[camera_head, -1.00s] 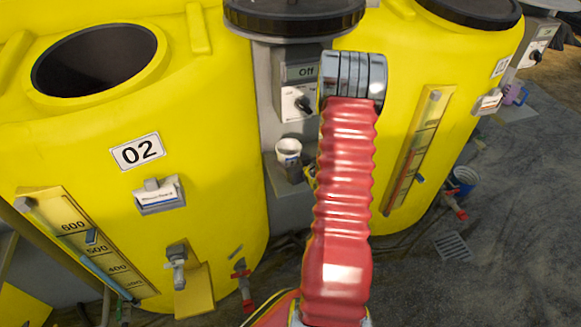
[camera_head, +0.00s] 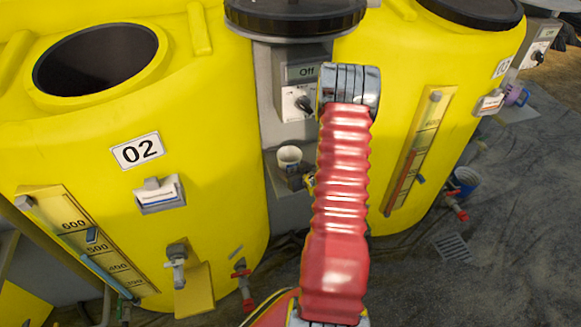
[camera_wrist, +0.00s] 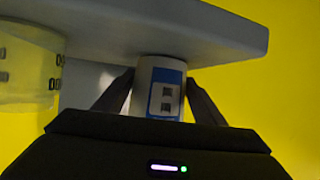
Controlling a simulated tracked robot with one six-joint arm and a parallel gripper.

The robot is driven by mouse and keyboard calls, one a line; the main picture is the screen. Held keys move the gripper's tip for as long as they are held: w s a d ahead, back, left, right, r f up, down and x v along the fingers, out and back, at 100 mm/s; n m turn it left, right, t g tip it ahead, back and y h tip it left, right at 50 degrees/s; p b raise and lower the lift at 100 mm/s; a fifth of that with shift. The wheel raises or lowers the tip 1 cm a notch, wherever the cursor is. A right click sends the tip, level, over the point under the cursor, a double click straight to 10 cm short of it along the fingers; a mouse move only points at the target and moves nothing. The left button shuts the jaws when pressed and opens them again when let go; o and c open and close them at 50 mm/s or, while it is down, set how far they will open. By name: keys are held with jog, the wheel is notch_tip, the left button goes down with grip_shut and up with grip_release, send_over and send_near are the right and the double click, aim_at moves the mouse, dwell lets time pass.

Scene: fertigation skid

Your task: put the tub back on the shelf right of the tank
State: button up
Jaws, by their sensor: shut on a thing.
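The tub (camera_head: 289,156) is a small white cup in the gap right of tank 02 (camera_head: 170,110). In the wrist view the tub (camera_wrist: 160,88) is white with a blue label, held between both fingers. My gripper (camera_wrist: 160,95) is shut on it; in the head view my arm hides most of the gripper. The grey shelf (camera_head: 287,212) is below the tub in the head view. In the wrist view a pale grey slab (camera_wrist: 200,28) borders the tub's far end; I cannot tell whether they touch.
A control box reading "Off" (camera_head: 300,72) stands above the tub. Another yellow tank (camera_head: 400,80) stands on the right. A clear graduated vessel (camera_wrist: 25,65) is at the left of the wrist view. Taps (camera_head: 176,262) stick out from tank 02.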

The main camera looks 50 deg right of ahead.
jog(key=shift+f, duration=0.1)
jog(key=o, duration=1.5)
jog(key=shift+s+a+r, duration=0.1)
jog(key=shift+s+r, duration=0.25)
jog(key=shift+s, duration=0.15)
jog(key=v, duration=1.1)
jog(key=shift+w, duration=0.1)
